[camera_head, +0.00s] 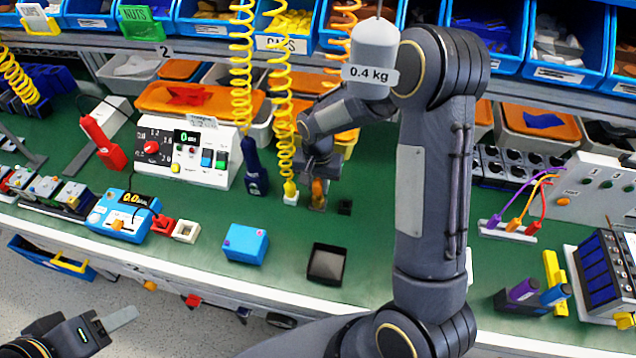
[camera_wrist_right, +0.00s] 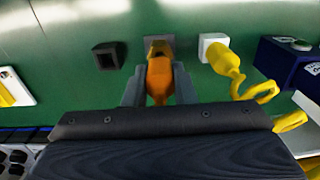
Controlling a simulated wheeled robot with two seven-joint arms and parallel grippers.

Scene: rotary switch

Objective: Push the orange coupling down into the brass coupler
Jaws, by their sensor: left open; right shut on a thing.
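The orange coupling (camera_wrist_right: 160,80) is between the two fingers of my right gripper (camera_wrist_right: 160,88) in the right wrist view. My right gripper is shut on it. In the head view the orange coupling (camera_head: 319,190) shows below my right gripper (camera_head: 320,178), low over the bench. The brass coupler (camera_wrist_right: 158,47) shows at the coupling's far end, on a small grey base. The two overlap in this view, and I cannot tell how deep the coupling sits. My left gripper (camera_head: 108,328) is open and empty at the lower left, off the bench's front edge.
A small black square socket (camera_wrist_right: 107,55) stands beside the coupler. On the other side is a white block with a yellow coiled hose (camera_wrist_right: 222,58). A blue box (camera_head: 245,243) and a black tray (camera_head: 327,264) stand nearer the front. A hanging 0.4 kg weight (camera_head: 372,50) shows above.

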